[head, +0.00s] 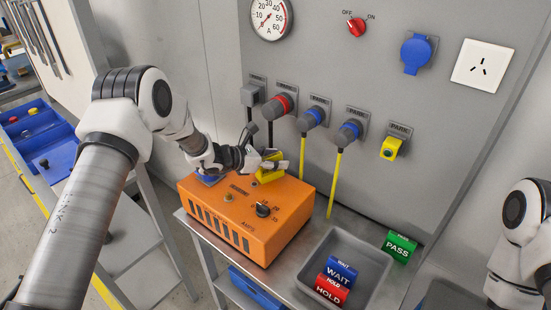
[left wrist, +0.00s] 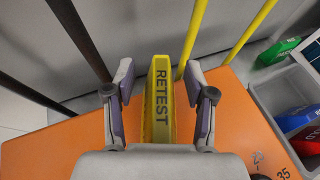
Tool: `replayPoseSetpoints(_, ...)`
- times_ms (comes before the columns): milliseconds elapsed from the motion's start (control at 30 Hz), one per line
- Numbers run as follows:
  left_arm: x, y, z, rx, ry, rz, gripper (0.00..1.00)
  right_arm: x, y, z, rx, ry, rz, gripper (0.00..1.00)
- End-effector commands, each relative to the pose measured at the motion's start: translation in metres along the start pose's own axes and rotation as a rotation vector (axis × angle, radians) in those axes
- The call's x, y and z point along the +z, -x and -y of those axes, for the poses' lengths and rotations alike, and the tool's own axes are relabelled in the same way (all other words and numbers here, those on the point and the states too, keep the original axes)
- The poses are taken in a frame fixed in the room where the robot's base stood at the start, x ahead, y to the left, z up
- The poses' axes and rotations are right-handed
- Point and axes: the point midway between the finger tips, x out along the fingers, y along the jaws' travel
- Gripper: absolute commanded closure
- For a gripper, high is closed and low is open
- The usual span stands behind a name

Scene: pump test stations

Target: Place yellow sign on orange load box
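The yellow sign (head: 268,175), lettered RETEST, stands on top of the orange load box (head: 240,222) near its back edge. In the left wrist view the sign (left wrist: 160,115) stands between the two fingers of my left gripper (left wrist: 161,88), with a visible gap on each side. The orange load box (left wrist: 60,150) spreads out beneath it. In the head view my left gripper (head: 272,162) is low over the box's back edge and hides part of the sign. My right gripper is not in view; only part of that arm shows at the right edge.
A grey tray (head: 378,262) right of the box holds a blue WAIT sign (head: 338,272) and a red HOLD sign (head: 332,290). Cables (head: 335,185) hang from the panel sockets close behind the box.

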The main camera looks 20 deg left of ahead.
Motion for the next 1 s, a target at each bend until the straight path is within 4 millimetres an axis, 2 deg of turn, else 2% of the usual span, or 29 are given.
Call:
replayPoseSetpoints(267, 0.002, 0.003, -0.001, 0.001, 0.001, 0.0, 0.46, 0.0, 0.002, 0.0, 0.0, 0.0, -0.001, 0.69)
replayPoseSetpoints(367, 0.0, 0.017, -0.002, 0.003, 0.001, 0.001, 0.46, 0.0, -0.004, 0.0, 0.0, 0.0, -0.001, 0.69)
replayPoseSetpoints(700, 0.001, 0.101, -0.001, 0.003, 0.002, 0.005, 0.46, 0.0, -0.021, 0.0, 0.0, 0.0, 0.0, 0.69)
replayPoseSetpoints(833, 0.001, 0.117, 0.0, 0.001, 0.001, 0.002, 0.46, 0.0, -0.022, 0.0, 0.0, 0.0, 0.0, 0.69)
replayPoseSetpoints(1000, 0.002, 0.121, 0.0, 0.0, -0.001, 0.0, 0.46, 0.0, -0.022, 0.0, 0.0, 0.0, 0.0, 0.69)
